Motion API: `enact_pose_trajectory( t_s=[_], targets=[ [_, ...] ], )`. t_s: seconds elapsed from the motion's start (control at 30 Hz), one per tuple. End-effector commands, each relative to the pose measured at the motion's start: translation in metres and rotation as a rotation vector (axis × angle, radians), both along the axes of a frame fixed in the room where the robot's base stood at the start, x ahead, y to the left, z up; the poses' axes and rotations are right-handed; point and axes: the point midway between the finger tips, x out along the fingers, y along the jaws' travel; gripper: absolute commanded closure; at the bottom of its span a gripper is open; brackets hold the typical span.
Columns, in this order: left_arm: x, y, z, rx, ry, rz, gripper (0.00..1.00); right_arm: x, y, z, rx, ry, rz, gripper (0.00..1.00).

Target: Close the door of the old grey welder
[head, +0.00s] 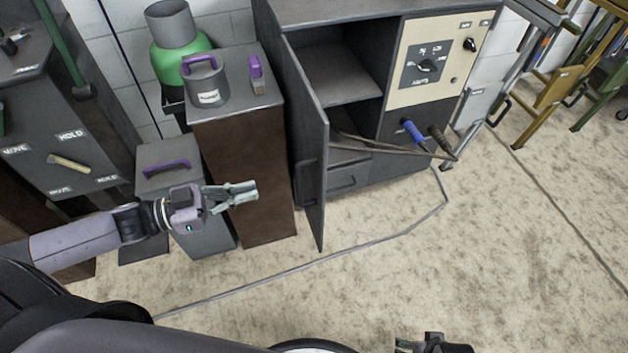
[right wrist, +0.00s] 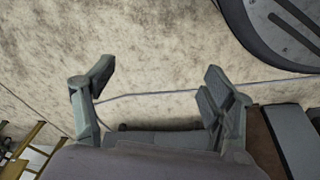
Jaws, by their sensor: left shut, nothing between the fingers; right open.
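The old grey welder (head: 440,120) stands against the back wall in the head view, with a cream control panel and a blue-handled lead at its front. Its grey door (head: 312,150) hangs on the left side and stands open, swung out toward me, showing the shelf inside. My left gripper (head: 245,193) is shut and empty, to the left of the door and apart from it, in front of the brown cabinet. My right gripper (head: 420,343) shows only partly at the bottom edge of the head view; in the right wrist view (right wrist: 158,85) its fingers are spread and empty above the floor.
A brown cabinet (head: 243,185) with a grey pot (head: 206,82) on top stands left of the door. A smaller grey box (head: 170,180) with a purple handle is beside it. A cable (head: 330,258) runs along the floor. The floor in front of the welder is otherwise clear.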

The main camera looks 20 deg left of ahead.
Motion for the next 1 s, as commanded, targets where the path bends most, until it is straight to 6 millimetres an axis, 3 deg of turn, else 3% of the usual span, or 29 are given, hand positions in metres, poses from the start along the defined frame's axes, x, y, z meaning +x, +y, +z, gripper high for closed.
enact_pose_trajectory(
  t_s=[0.3,0.6,0.8,1.0],
  targets=[
    [0.031,-0.044,0.001,-0.002,-0.008,0.002,1.00,0.009,0.000,0.039,0.002,-0.025,-0.004,0.23],
    [0.058,-0.085,0.001,-0.001,-0.006,0.004,1.00,0.010,0.000,0.062,0.002,-0.035,-0.006,0.23],
    [0.070,-0.102,0.000,0.001,-0.004,0.005,1.00,0.010,0.000,0.070,0.003,-0.039,-0.006,0.23],
    [0.073,-0.107,0.000,0.002,-0.002,0.004,1.00,0.010,0.000,0.072,0.002,-0.040,-0.007,0.23]
  ],
)
